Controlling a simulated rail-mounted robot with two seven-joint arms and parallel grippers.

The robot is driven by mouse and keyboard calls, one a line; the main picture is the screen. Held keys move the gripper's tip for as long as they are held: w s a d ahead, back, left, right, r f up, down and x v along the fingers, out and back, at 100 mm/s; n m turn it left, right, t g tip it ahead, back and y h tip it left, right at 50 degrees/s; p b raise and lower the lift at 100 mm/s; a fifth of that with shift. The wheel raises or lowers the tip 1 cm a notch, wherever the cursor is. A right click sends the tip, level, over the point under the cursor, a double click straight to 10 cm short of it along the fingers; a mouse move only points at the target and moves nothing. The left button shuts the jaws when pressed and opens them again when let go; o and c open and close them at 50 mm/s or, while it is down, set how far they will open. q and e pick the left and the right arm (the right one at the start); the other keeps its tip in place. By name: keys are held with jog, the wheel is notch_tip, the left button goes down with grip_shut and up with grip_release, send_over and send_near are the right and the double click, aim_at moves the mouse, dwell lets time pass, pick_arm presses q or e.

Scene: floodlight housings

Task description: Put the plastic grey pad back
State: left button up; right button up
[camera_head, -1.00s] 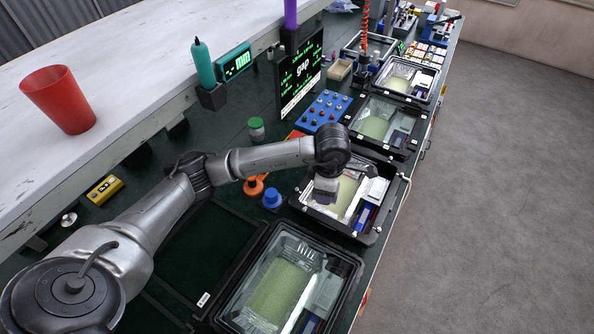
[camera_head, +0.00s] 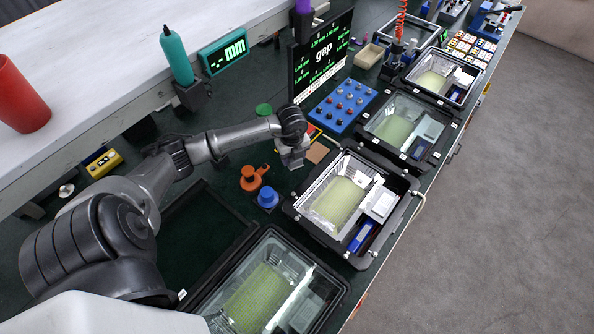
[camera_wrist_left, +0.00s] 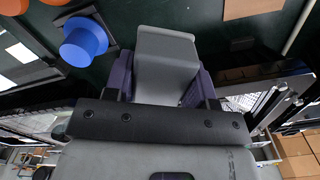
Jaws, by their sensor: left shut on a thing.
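The pad shows small and pale under the gripper in the head view (camera_head: 293,160). A flat brown square (camera_head: 318,152) lies on the bench close to the right of the gripper; a brown corner also shows in the wrist view (camera_wrist_left: 252,8). My right gripper is not in view.
An orange part (camera_head: 252,178) and a blue round part (camera_head: 267,198) stand between the gripper and an empty dark tray area (camera_head: 205,240). A blue button panel (camera_head: 341,104) and a screen (camera_head: 322,55) are behind. Glass-covered housings (camera_head: 402,122) line the right edge.

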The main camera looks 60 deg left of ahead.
pick_arm(q)
send_over(292, 177)
jog(key=shift+n, duration=0.3)
notch_tip(292, 177, down, 7)
jog(key=shift+r+b, duration=0.15)
jog(key=shift+b, duration=0.3)
notch_tip(292, 177, down, 3)
jog(key=shift+f+b, duration=0.2)
jog(key=shift+b, duration=0.15)
jog(key=shift+a+f, duration=0.1)
jog(key=shift+f, duration=0.15)
jog(key=o, duration=0.9)
